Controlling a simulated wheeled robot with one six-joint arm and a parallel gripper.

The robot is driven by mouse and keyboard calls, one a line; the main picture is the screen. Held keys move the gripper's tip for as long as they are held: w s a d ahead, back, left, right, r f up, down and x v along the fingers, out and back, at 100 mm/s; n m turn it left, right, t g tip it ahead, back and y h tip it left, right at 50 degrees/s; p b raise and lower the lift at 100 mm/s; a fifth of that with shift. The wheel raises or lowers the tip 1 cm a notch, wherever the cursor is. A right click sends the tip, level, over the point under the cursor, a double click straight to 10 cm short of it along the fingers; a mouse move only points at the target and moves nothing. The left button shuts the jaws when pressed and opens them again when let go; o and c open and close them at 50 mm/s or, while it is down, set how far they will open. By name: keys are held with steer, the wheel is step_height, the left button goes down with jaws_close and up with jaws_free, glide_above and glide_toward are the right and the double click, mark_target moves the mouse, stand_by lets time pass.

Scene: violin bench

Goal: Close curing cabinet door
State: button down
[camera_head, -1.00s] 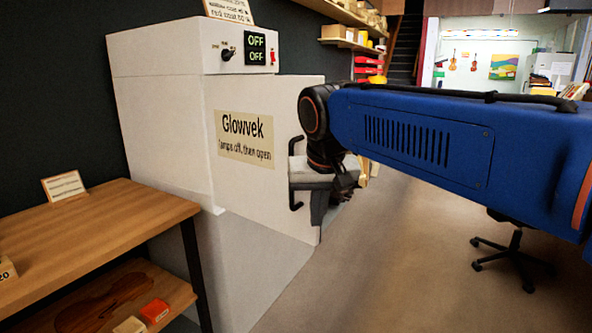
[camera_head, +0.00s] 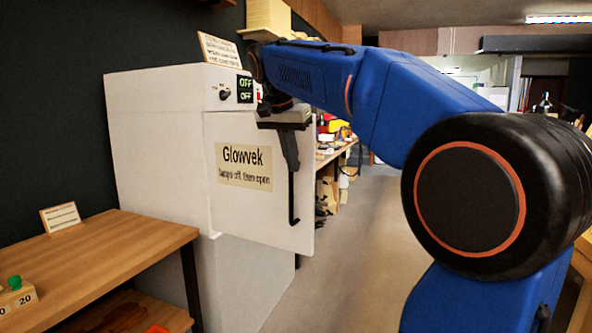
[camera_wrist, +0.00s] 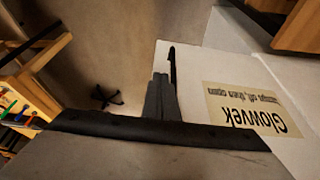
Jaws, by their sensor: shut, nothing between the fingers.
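The white curing cabinet (camera_head: 155,150) stands at the left. Its door (camera_head: 245,215), with the Glowvek label (camera_head: 244,167), stands partly open. Its free right edge reaches out past the control panel (camera_head: 240,90). A black bar handle (camera_head: 293,205) is near that edge. My gripper (camera_head: 292,168) points down in front of the door, overlapping the handle's upper part. In the wrist view my shut fingers (camera_wrist: 160,78) are beside the handle (camera_wrist: 172,65), with the door's label (camera_wrist: 252,108) to the right. I cannot tell whether they touch the handle. Nothing shows between the fingers.
A wooden table (camera_head: 110,250) with a small sign (camera_head: 60,217) stands left of the cabinet. A card (camera_head: 218,48) stands on the cabinet top. The floor (camera_head: 350,270) right of the door is clear. A cluttered bench (camera_head: 335,152) is behind.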

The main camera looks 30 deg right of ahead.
mark_target(304, 183)
steer(key=x, duration=0.3)
steer(key=d+x, duration=0.1)
steer(key=x, duration=0.2)
steer(key=w+d+r+x, duration=0.1)
steer(key=x, duration=0.2)
steer(key=shift+w+d+f, duration=0.1)
steer(key=shift+w+f, duration=0.05)
steer(key=shift+f, duration=0.25)
steer(key=shift+w+d, duration=0.35)
steer(key=shift+d, duration=0.15)
